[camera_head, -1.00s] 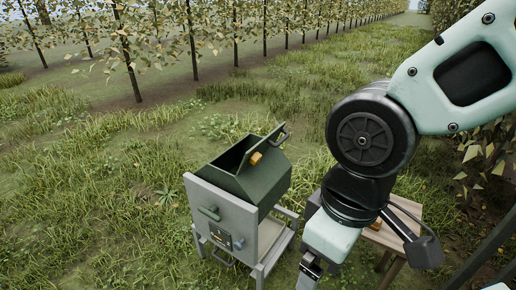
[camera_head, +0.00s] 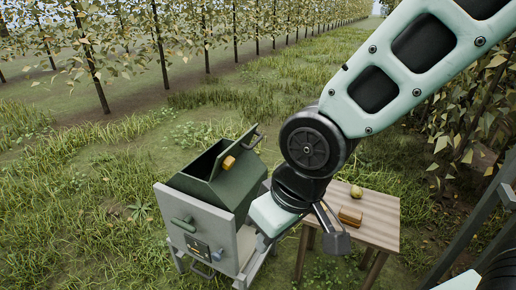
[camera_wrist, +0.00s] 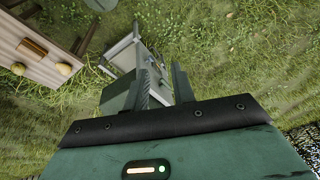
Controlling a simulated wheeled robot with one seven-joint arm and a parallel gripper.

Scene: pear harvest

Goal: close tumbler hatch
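The tumbler (camera_head: 205,222) is a dark green drum in a grey frame, standing on the grass left of my arm. Its hatch (camera_head: 237,152) is a green lid that stands raised and tilted, with an orange-yellow piece on it and a dark bar at its top edge. The drum's opening shows dark. In the wrist view the tumbler's grey frame (camera_wrist: 122,50) shows beyond my fingers. My gripper (camera_wrist: 161,82) has its two fingers apart with nothing between them. In the head view its fingertips are hard to make out beside the tumbler's right side.
A wooden table (camera_head: 375,228) stands right of the tumbler, with a yellow-green pear (camera_head: 356,191) and a brown block (camera_head: 350,215) on it. Open grass lies left of and behind the tumbler. Tree rows stand farther back and at right.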

